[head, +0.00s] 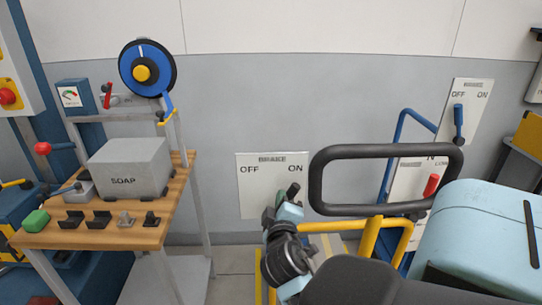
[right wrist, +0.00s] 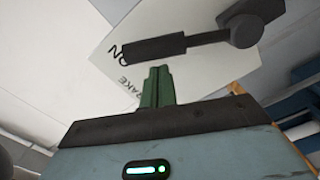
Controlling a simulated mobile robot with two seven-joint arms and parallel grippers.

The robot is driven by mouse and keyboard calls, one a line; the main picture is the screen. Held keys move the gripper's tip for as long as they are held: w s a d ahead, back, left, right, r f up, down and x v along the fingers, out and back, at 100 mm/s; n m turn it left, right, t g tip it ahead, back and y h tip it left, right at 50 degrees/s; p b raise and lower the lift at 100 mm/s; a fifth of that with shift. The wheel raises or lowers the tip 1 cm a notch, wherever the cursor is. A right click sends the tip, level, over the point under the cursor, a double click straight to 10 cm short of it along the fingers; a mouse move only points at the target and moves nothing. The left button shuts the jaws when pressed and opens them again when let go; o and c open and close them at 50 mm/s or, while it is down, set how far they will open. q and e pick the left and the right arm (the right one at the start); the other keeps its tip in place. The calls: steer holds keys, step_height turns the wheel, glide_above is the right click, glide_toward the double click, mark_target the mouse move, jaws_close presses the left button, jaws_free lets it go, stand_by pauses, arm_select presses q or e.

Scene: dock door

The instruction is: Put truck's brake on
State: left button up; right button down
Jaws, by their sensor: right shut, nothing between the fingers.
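A white brake plate (head: 258,200) with OFF at left and ON at right is on the grey wall, behind my right arm in the head view. Its black lever (head: 293,190) has its grip at the ON side. In the right wrist view the lever (right wrist: 155,49) lies across the plate (right wrist: 125,70), its grip end beside the word ON. My right gripper (head: 281,199) is shut and empty; its green fingers (right wrist: 157,85) end just by the grip. I cannot tell if they touch it. My left gripper is not in view.
A second brake plate (head: 473,92) with a blue lever (head: 458,122) is at upper right. A black loop handle (head: 385,151) on a yellow frame (head: 370,237) stands right of my gripper. A wooden bench (head: 140,232) with a grey soap box (head: 130,165) is at left.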

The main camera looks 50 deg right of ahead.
steer(key=shift+s+d+f+m, duration=0.15)
steer(key=shift+s+d+m, duration=0.3)
steer(key=shift+m, duration=0.25)
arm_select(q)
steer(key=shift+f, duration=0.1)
